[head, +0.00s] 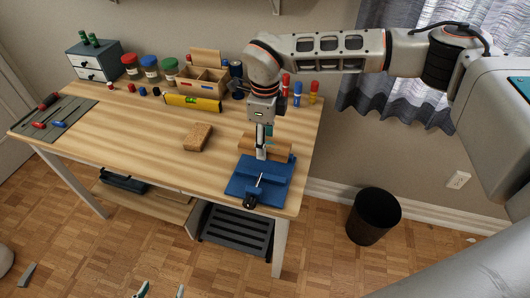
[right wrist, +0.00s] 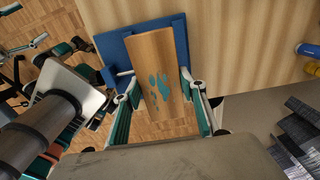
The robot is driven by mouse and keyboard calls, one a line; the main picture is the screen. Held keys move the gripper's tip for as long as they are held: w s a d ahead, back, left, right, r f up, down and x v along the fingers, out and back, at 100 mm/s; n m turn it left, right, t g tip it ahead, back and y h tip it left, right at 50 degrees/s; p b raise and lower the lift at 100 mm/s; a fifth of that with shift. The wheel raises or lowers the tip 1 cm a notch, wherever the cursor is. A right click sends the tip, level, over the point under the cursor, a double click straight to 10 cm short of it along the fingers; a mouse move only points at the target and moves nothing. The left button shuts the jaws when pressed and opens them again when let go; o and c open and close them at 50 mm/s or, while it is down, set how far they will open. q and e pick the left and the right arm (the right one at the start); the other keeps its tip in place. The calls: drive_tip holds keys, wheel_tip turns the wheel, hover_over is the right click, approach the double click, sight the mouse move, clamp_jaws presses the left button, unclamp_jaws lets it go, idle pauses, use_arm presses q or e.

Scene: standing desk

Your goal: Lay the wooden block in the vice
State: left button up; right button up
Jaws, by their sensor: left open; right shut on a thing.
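The wooden block (right wrist: 155,62) is light brown with teal marks on its face. It also shows in the head view (head: 278,146), partly behind the gripper. My right gripper (head: 262,151) is shut on the block, with one finger on each side in the right wrist view (right wrist: 162,82). The blue vice (head: 246,184) stands at the desk's front right corner. The block is over the rear part of the vice; I cannot tell whether it touches. My left gripper (head: 161,290) is open and empty at the bottom edge of the head view, away from the desk.
A brown cork-like block (head: 198,137) lies on the desk (head: 140,133) left of the vice. A yellow level (head: 192,103), a wooden organizer (head: 203,82) and jars line the back. A black bin (head: 374,215) stands on the floor at right. The desk's front middle is clear.

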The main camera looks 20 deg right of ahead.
drive_tip(key=shift+f, duration=2.1)
drive_tip(key=shift+f, duration=0.4)
drive_tip(key=shift+f, duration=0.25)
drive_tip(key=o, duration=1.3)
wheel_tip(320, 180, up, 13)
drive_tip(key=shift+r, duration=0.15)
